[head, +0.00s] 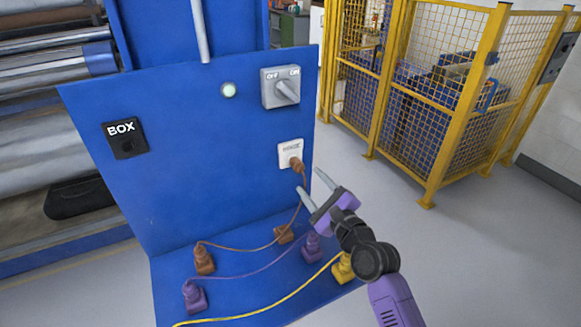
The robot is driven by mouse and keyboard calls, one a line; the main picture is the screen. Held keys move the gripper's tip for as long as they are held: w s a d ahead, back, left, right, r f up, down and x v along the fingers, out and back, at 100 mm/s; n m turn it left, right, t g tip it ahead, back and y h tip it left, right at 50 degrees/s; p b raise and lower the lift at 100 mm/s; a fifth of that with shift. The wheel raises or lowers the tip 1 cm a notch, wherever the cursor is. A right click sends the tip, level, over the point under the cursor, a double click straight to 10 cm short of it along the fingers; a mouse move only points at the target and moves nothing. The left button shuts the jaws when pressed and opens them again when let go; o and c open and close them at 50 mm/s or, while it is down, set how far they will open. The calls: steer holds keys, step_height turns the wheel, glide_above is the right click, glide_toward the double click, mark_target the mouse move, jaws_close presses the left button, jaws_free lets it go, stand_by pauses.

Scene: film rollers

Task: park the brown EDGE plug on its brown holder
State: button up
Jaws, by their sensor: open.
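The brown plug (296,163) sits in the white socket (286,152) on the upright blue panel; the socket's small label is hard to read. Its brown cord runs down and left along the blue base to a brown block (204,261). A second brown block (284,234), which looks like the holder, stands on the base at the foot of the panel, with no plug seen on it and the cord passing close by. My gripper (313,189) is open and empty. In the picture it is just below and right of the plug, its fingers pointing up-left.
A purple plug stands on its holder (312,246), its cord running to a purple block (195,296). A yellow plug and holder (343,269) stand at right. The panel carries a black BOX socket (124,139) and an OFF/ON switch (281,87). A yellow fence (440,110) stands behind.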

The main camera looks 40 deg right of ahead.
mark_target(302, 170)
steer(key=shift+w+d+f+b, duration=0.1)
steer(key=shift+w+d+b, duration=0.1)
steer(key=shift+w+b, duration=0.25)
steer(key=shift+b+x, duration=1.1)
steer(key=shift+x, duration=2.95)
steer(key=shift+p, duration=0.45)
steer(key=shift+c, duration=0.4)
jaws_close()
steer(key=o, duration=0.6)
jaws_free()
steer(key=shift+c, duration=0.2)
steer(key=shift+s, duration=0.1)
